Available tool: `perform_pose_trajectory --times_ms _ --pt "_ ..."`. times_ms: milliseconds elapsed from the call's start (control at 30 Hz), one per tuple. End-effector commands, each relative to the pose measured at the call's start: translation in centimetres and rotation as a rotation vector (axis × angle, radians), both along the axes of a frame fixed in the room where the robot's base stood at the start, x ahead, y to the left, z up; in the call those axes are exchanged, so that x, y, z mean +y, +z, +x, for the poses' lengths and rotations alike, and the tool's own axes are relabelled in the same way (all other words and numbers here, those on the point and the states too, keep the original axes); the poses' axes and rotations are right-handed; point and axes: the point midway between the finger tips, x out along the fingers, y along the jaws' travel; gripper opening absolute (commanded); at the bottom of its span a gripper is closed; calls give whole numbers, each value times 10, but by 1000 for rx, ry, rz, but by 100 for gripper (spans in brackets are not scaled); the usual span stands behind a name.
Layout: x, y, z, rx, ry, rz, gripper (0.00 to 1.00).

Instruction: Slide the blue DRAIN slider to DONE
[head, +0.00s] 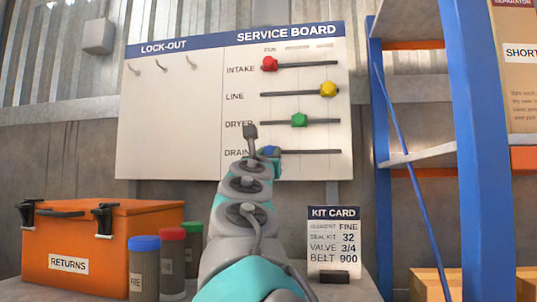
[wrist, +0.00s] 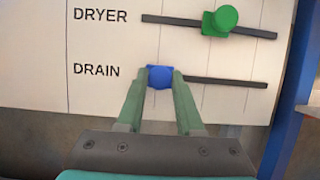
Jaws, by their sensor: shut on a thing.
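The service board (head: 190,130) hangs on the wall with several sliders on dark horizontal tracks. The blue DRAIN slider (wrist: 160,77) sits at the left end of the lowest track (wrist: 225,82). In the head view the blue slider (head: 269,152) is partly hidden by my arm. My gripper (wrist: 161,80) is shut on the blue slider, one green finger on each side. The DONE marking cannot be read; the small headings (head: 311,47) at the top of the board are too faint.
The green DRYER slider (wrist: 219,21) is just above, around mid-track. The yellow LINE slider (head: 328,89) is far right and the red INTAKE slider (head: 269,64) far left. A blue shelf post (head: 376,130) stands right of the board. The DRAIN track right of the slider is clear.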

Motion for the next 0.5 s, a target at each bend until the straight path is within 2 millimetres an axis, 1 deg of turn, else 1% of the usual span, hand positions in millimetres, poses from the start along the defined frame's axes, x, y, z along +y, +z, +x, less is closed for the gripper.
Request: perform_pose_trajectory --times_ms 133,233,367,500 --pt "-10 2 -3 -1 -3 0 0" --pt "-23 3 -6 -2 -6 0 0" --pt "-49 2 -10 0 -9 -1 0" --pt "-78 2 -17 -1 -10 0 0"
